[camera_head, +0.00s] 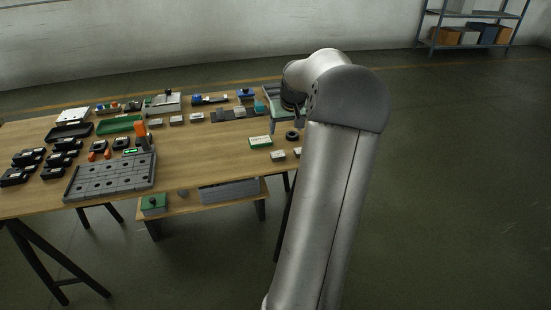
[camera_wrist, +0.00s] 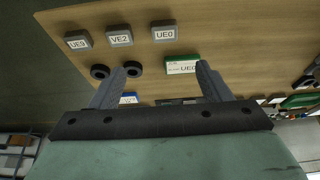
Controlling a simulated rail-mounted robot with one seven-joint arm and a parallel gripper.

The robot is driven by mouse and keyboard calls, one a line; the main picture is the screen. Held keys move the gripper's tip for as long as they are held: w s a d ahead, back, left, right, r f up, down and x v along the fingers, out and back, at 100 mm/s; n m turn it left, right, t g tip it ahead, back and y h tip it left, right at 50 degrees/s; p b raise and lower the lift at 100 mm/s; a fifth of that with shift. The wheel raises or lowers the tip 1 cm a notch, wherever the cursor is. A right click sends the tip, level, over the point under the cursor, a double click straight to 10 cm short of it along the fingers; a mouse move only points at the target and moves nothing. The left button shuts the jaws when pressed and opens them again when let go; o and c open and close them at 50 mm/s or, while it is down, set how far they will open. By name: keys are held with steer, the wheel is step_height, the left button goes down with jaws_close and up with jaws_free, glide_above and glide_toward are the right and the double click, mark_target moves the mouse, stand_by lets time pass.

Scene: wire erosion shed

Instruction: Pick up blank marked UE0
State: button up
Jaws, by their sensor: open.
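The blank marked UE0 (camera_wrist: 164,31) is a small grey block with a white label, lying flat on the wooden table at the top of the wrist view. It appears to be the block (camera_head: 278,155) near the table's front edge in the head view, where its marking is too small to read. Blanks marked VE2 (camera_wrist: 119,37) and UE9 (camera_wrist: 78,41) lie left of it in the wrist view. In the head view my gripper (camera_head: 286,126) is partly hidden by my arm.
A green and white card (camera_wrist: 182,64) also showing UE0 lies near the right finger. Two dark rings (camera_wrist: 100,71) (camera_wrist: 133,69) lie near the left finger. The table's left half holds a grey grid tray (camera_head: 110,178) and several black holders. Bare wood (camera_head: 205,155) separates them.

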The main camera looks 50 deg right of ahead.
glide_above(278, 154)
steer(key=s+a, duration=0.1)
steer(key=s, duration=0.2)
steer(key=f, duration=0.9)
steer(key=shift+w+f, duration=0.25)
steer(key=shift+w+a+x, duration=0.15)
steer(key=shift+x, duration=1.15)
steer(key=shift+w+a+x, duration=0.1)
steer(key=shift+a+x, duration=0.05)
steer(key=shift+x, duration=1.2)
steer(key=shift+r, duration=0.1)
steer(key=c, duration=1.3)
